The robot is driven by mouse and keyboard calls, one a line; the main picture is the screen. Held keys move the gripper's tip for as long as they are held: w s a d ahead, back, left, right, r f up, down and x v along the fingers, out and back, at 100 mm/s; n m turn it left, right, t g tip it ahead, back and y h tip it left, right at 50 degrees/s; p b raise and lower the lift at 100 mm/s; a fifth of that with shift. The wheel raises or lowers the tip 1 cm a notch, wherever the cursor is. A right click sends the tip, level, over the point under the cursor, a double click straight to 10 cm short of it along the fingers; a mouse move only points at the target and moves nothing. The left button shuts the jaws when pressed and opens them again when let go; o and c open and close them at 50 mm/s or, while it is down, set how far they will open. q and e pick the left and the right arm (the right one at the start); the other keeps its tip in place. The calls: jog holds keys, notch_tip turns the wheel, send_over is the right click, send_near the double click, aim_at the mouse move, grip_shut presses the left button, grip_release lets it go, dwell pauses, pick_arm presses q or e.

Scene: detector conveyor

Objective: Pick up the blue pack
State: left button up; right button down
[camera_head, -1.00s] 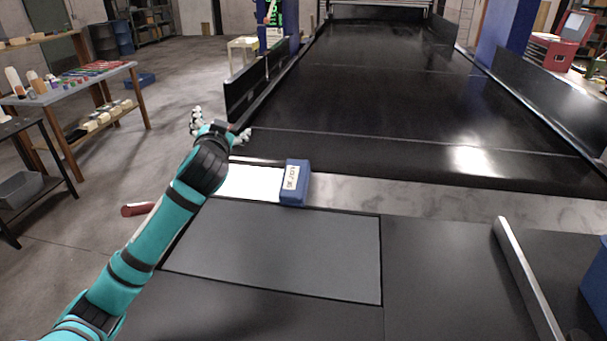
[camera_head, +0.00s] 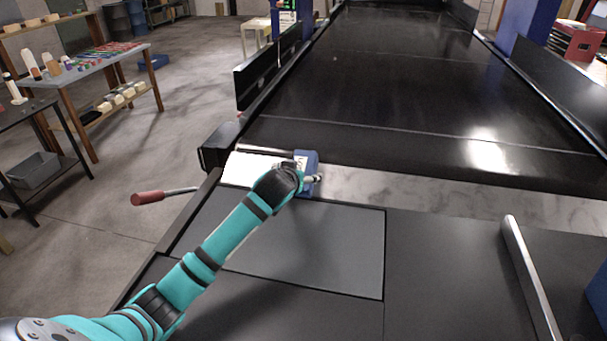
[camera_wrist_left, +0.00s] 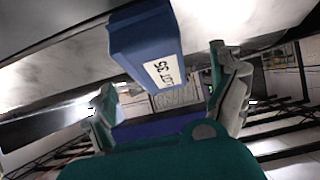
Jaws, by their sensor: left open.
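The blue pack (camera_head: 308,160) stands on the pale strip at the near end of the conveyor, on the right edge of a white panel. My left gripper (camera_head: 300,177) is right at it in the head view, and my wrist hides part of the pack. In the left wrist view the blue pack (camera_wrist_left: 146,48), with a white "LOT 35" label, shows ahead of the open left gripper (camera_wrist_left: 170,92), between the lines of its two fingers. I see no finger closed on it. My right gripper is not in view.
A grey flat panel (camera_head: 320,245) lies in front of the pack. A metal rail (camera_head: 530,275) stands at the right, with a blue object (camera_head: 601,290) beyond it. The dark conveyor belt (camera_head: 390,80) behind is empty. A red-handled lever (camera_head: 148,198) sticks out at the left.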

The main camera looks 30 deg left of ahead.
pick_arm(q)
jog(key=shift+w+a+f, duration=0.1)
jog(key=shift+w+f, duration=0.1)
jog(key=shift+w, duration=0.2)
jog(key=b+x, duration=0.1)
jog(key=x, duration=0.1)
jog(key=b+x, duration=0.1)
jog(key=x, duration=0.1)
jog(key=shift+w+f+b, duration=0.2)
jog(key=shift+w+b, duration=0.05)
jog(key=shift+b, duration=0.1)
jog(key=shift+w+f, duration=0.1)
jog(key=shift+w, duration=0.15)
jog(key=shift+s+r, duration=0.15)
jog(key=shift+r, duration=0.05)
jog(key=shift+c, duration=1.4)
jog(key=c, duration=1.3)
jog(key=shift+r, duration=0.1)
